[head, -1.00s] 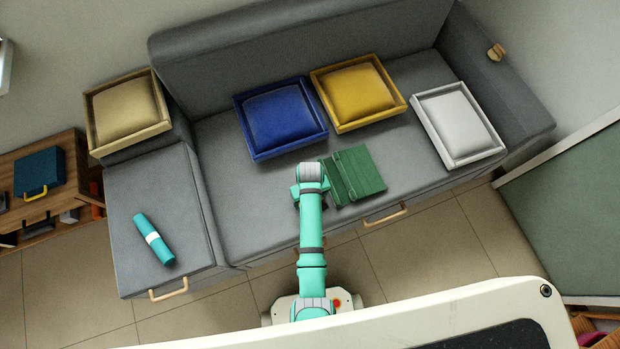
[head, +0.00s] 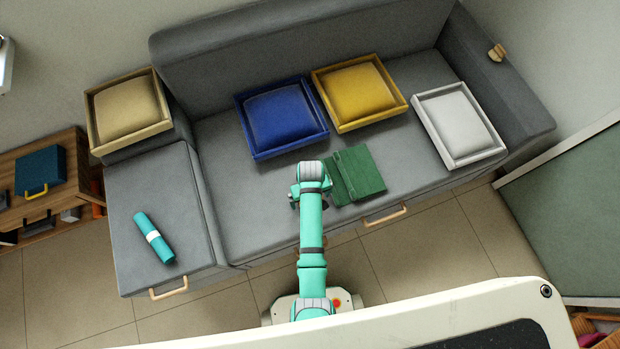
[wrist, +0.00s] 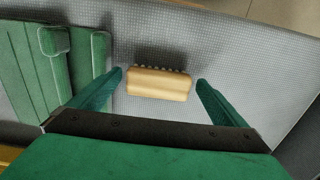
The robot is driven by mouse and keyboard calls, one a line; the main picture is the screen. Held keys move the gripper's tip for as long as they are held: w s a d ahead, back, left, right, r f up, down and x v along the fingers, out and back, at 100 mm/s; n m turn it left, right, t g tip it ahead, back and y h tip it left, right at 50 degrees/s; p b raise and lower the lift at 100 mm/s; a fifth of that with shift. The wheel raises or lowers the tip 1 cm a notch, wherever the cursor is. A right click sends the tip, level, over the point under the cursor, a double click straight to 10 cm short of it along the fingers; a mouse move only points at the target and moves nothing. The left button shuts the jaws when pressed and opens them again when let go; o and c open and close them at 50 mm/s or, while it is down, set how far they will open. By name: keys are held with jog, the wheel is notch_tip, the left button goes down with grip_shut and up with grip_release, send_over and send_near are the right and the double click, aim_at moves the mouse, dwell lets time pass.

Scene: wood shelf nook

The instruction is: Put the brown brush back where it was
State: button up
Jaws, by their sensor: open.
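A light brown brush (wrist: 158,84) with a row of bristles on its far side lies on the grey seat in the wrist view. My gripper (wrist: 160,76) is open, with one green finger on each side of the brush and a small gap at both ends. In the head view my gripper (head: 310,196) is over the front part of the sofa seat, just left of the green folded item (head: 355,174), and my arm hides the brush there. The green item also shows at the left of the wrist view (wrist: 80,75).
Blue (head: 281,116), yellow (head: 358,92) and white (head: 458,124) cushioned trays stand on the sofa (head: 250,205). A tan tray (head: 128,110) is at the left. A teal roll (head: 154,238) lies on the left seat. A small tan piece (head: 497,52) is on the right armrest.

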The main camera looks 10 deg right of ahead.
notch_tip(320, 180, up, 11)
jog(key=s+a+m+t, duration=0.1)
jog(key=s+a+t, duration=0.3)
jog(key=s+t, duration=0.5)
jog(key=s+r+t, duration=0.2)
jog(key=s+r, duration=0.2)
jog(key=r, duration=0.4)
jog(key=s+a+r+t, duration=0.1)
jog(key=s+r, duration=0.3)
jog(key=r, duration=0.4)
jog(key=s+a+r+m+t, duration=0.1)
jog(key=s+r+t, duration=0.2)
jog(key=s+r, duration=0.2)
notch_tip(320, 180, up, 4)
jog(key=shift+f, duration=0.2)
jog(key=shift+s, duration=0.15)
